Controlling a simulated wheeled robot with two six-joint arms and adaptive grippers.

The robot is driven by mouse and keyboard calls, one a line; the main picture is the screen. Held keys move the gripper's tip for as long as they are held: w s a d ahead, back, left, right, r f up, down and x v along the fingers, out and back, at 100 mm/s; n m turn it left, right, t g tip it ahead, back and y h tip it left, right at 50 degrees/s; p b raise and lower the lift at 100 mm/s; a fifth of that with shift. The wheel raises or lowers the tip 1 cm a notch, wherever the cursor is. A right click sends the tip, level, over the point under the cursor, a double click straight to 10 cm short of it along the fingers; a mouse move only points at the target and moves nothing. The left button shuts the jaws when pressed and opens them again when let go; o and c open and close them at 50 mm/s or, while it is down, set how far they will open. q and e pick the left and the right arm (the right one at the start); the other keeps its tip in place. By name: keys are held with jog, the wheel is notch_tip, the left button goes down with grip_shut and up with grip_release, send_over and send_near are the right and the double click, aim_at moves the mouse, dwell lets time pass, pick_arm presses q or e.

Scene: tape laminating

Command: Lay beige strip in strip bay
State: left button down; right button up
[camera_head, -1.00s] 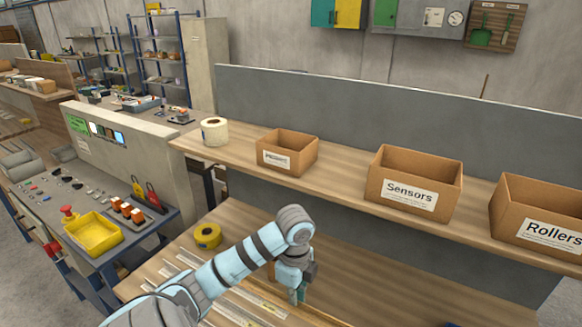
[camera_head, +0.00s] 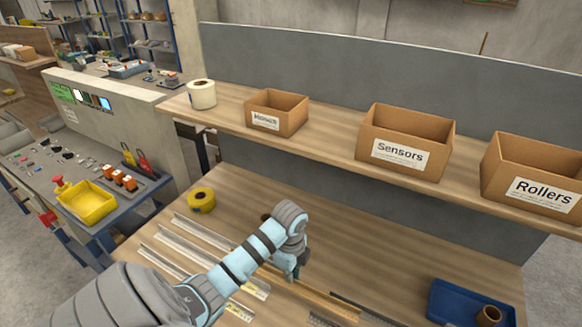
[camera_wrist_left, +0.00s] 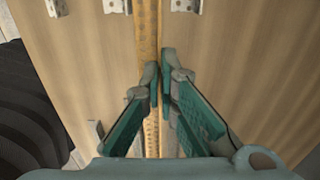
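The beige strip (camera_head: 318,297) is a long thin tan piece. It lies diagonally on the lower bench, and its far part is hidden behind my left arm. In the left wrist view, the strip (camera_wrist_left: 147,30) runs top to bottom under and between the fingers. My left gripper (camera_head: 292,272) points down at the strip. Its fingertips (camera_wrist_left: 160,72) are nearly together, with the strip's raised edge between them. Whether the strip is lifted off the bench is hard to tell. I cannot make out which place is the strip bay. My right gripper is out of view.
Metal rails (camera_head: 203,240) lie left of the strip, near a yellow tape roll (camera_head: 201,199). A blue tray (camera_head: 460,300) with a brown cup (camera_head: 488,315) is at right.

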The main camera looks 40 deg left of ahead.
pick_arm(q)
notch_tip(320, 180, down, 4)
jog(key=shift+s+f, duration=0.1)
jog(key=shift+f, duration=0.1)
jog(key=shift+f, duration=0.15)
jog(key=c, duration=1.8)
grip_release()
